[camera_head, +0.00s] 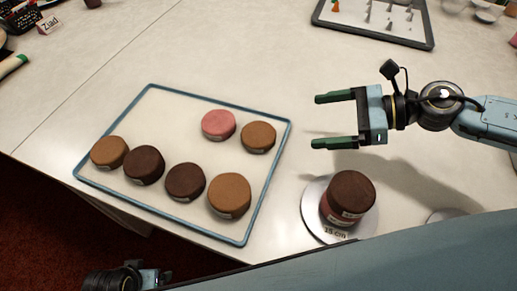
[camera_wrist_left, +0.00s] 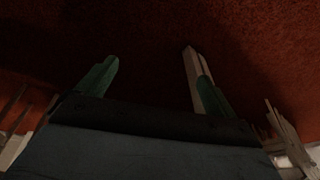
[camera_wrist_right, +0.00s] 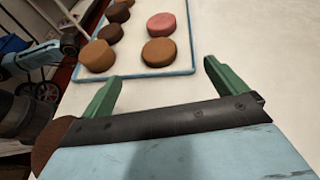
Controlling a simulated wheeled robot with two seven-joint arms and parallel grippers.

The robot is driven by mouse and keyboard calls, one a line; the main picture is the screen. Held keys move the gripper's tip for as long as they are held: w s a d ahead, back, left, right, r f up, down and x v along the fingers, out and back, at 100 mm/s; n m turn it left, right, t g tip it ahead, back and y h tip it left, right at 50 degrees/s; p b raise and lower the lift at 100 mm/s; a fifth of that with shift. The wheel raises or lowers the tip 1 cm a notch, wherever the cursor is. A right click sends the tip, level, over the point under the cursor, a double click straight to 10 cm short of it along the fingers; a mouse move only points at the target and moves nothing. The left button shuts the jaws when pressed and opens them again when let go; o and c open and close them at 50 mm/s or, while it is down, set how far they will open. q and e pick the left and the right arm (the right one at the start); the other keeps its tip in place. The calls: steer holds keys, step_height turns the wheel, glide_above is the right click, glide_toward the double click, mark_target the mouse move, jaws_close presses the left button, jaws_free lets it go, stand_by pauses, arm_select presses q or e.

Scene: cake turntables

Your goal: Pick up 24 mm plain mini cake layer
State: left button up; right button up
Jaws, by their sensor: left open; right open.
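Three tan layers that look plain lie on the blue-rimmed tray (camera_head: 196,237): one at far left (camera_head: 109,151), one at back right (camera_head: 258,136) and a larger-looking one at front right (camera_head: 229,194). Their labels are too small to read, so I cannot tell which is 24 mm. Two tan layers show in the right wrist view, at the tray's near edge (camera_wrist_right: 159,52) and left of it (camera_wrist_right: 99,56). My right gripper (camera_head: 318,121) is open and empty above the table, right of the tray. My left gripper (camera_wrist_left: 152,82) is open and empty over the red floor.
The tray also holds a pink layer (camera_head: 218,124) and two dark chocolate layers (camera_head: 144,165) (camera_head: 185,181). A chocolate layer (camera_head: 351,187) tops a reddish one on a "15 cm" turntable (camera_head: 313,213). A dark-framed tray (camera_head: 375,33) with small pieces lies at the back. The middle table is clear.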

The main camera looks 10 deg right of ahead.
mark_target(267, 134)
steer(key=shift+a+f, duration=0.1)
steer(key=shift+f, duration=0.6)
steer(key=shift+w+a, duration=0.2)
steer(key=shift+a, duration=0.05)
steer(key=p+x, duration=0.1)
steer(key=x, duration=0.6)
steer(key=shift+a+f, duration=0.1)
steer(key=shift+f, duration=0.05)
steer(key=x, duration=0.5)
steer(key=shift+s+f, duration=0.35)
steer(key=shift+a+f, duration=0.1)
steer(key=shift+a, duration=0.05)
arm_select(q)
steer(key=shift+s+a+f, duration=0.1)
steer(key=shift+a+f, duration=0.25)
steer(key=shift+f, duration=0.2)
steer(key=shift+s+a+f, duration=0.1)
steer(key=shift+a+f, duration=0.25)
steer(key=shift+f, duration=0.2)
arm_select(e)
steer(key=shift+c, duration=0.5)
arm_select(q)
steer(key=shift+w, duration=0.1)
arm_select(e)
steer(key=c, duration=1)
